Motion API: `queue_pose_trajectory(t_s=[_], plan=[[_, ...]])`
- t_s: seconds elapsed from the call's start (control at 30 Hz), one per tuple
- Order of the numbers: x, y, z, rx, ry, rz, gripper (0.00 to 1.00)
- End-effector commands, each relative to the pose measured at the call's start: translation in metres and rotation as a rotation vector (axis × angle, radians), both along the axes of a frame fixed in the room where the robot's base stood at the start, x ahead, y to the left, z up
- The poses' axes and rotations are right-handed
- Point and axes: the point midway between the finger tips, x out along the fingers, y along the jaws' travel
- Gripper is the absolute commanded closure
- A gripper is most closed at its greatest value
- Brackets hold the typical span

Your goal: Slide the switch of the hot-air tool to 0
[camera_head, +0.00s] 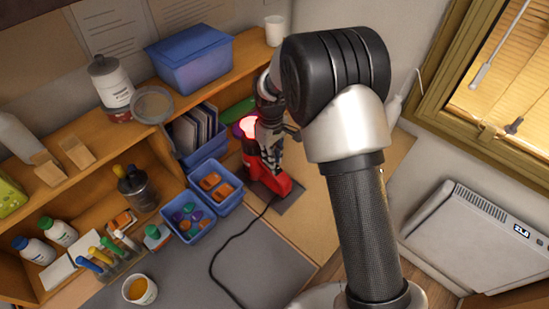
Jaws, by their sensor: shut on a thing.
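The red hot-air tool (279,185) stands on a dark pad on the bench, against the back shelf. A pinkish-red glow shows at its top end. My gripper (268,148) is at the tool, in front of its upper part, and is shut on it. The fingers are dark and small here, and they cover part of the tool. The switch and its marks cannot be made out, so its position cannot be told.
A black cord (232,243) runs from the tool across the grey mat (262,262). Blue bins (190,218) with colourful pieces stand left of the tool. A shelf with a blue box (190,58) is behind. A white heater (470,240) is at right.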

Motion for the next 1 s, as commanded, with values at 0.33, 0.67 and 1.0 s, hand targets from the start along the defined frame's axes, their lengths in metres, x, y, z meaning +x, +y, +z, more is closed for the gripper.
queue_pose_trajectory(t_s=[0.33, 0.67, 1.0], plan=[[0.001, 0.000, 0.001, 0.001, -0.004, -0.001, 0.78], [0.000, 0.000, 0.000, 0.001, -0.002, -0.001, 0.66], [0.001, 0.000, 0.017, 0.001, -0.005, -0.001, 0.66]])
